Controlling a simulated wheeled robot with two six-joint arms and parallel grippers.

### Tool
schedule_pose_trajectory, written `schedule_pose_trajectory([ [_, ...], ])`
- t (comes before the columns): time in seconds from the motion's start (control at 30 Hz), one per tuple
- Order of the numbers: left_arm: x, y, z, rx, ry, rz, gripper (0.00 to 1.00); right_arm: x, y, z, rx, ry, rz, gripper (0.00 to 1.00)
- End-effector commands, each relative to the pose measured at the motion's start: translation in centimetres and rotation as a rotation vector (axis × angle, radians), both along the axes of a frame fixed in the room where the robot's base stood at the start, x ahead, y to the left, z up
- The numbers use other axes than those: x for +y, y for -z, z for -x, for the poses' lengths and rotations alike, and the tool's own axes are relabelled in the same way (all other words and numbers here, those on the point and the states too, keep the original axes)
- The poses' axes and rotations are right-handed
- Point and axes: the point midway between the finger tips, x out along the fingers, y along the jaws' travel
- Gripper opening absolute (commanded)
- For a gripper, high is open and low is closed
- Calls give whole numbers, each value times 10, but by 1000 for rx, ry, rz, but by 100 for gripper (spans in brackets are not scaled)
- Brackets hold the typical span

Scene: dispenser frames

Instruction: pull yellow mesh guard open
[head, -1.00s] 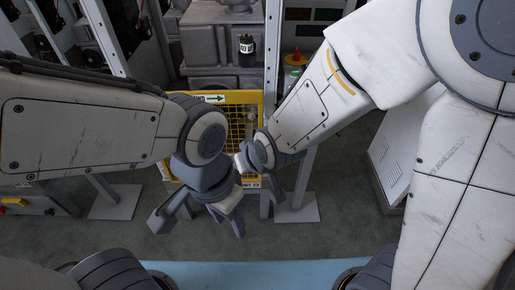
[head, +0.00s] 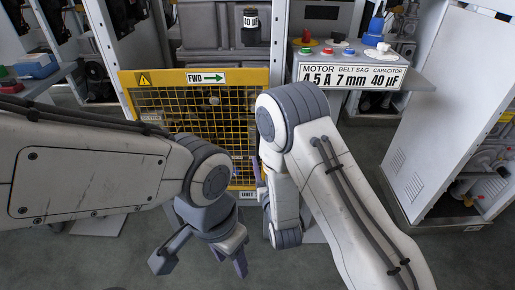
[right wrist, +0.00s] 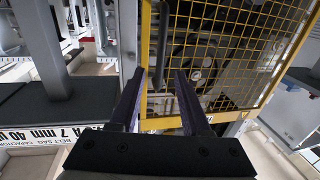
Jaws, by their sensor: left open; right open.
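The yellow mesh guard (head: 160,76) stands in front of the machine in the head view, with an FWD arrow label on its top bar. It looks closed. In the right wrist view its yellow frame (right wrist: 145,40) and mesh are close, with a dark vertical handle bar (right wrist: 162,60) beside the frame edge. My right gripper (right wrist: 163,84) is open, its two fingers pointing at the handle, which appears between the fingertips; contact cannot be told. In the head view my right arm mostly hides that gripper. My left gripper (head: 203,258) is open and empty, low in front of the guard.
A black cylinder (head: 250,20) is on the machine behind. A white cabinet (head: 425,130) stands at the right. Grey floor is open in front.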

Motion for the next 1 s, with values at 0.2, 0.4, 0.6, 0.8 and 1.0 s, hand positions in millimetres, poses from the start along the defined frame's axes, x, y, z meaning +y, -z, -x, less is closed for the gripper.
schedule_pose_trajectory([
  [0.2, 0, -1, 0, 0, 0, 0, 50, 8, -2, -43, -4, 0, -1, 47],
  [0.4, 0, 0, 0, 0, 0, 0, 50, 14, -1, -71, -1, 0, 0, 47],
  [0.6, 0, 0, 0, 0, 0, 0, 50, 17, -1, -83, 0, -2, 1, 47],
  [0.8, 0, 0, 0, 0, 0, 0, 50, 17, -1, -84, 2, -2, 1, 47],
  [1.0, 0, 0, 0, 0, 0, 0, 50, 17, -1, -84, 1, -2, 1, 0],
])
